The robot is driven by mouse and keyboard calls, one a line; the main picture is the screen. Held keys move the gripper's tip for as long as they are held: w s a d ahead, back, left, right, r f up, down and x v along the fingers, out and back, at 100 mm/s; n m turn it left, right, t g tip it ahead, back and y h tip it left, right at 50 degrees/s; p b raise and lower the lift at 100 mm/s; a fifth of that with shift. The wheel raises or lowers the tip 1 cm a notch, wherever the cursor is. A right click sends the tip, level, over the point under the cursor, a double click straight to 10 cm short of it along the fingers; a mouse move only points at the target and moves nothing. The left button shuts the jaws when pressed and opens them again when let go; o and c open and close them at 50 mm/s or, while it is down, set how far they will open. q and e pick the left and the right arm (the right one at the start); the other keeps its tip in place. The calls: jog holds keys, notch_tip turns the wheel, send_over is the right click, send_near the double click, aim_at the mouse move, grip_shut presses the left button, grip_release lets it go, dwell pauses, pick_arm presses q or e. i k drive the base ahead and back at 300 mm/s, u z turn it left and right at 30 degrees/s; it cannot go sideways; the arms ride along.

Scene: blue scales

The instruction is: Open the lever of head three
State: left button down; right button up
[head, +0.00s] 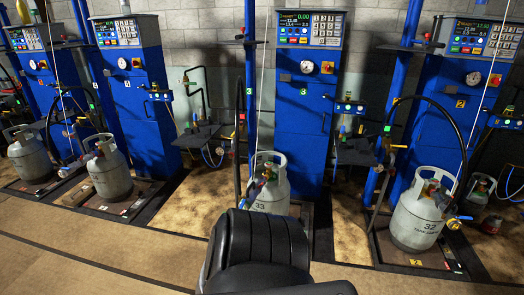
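The blue scale marked 3 (300,110) stands in the middle of the head view, with a display and keypad on top. A grey gas cylinder marked 33 (272,195) stands upright in front of it. Small coloured fittings (268,173) show inside the cylinder's collar, under a thin line hanging from above. They may include the filling head, but I cannot make out a lever or its position. A black ribbed part (258,245), probably a link of my own arm, covers the bottom middle and hides the cylinder's lower front. Neither gripper can be made out.
A cylinder marked 32 (420,215) stands at the right by the scale marked 2 (455,120). Two more cylinders (109,170) (28,155) stand at the left by blue scales. Hoses and blue posts stand between them. The tan floor in front (80,240) is clear.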

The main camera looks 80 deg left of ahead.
aim_at(245, 199)
jog(key=u, duration=0.35)
jog(key=i, duration=0.8)
jog(key=u, duration=1.35)
jog(key=i, duration=0.6)
jog(key=u, duration=0.65)
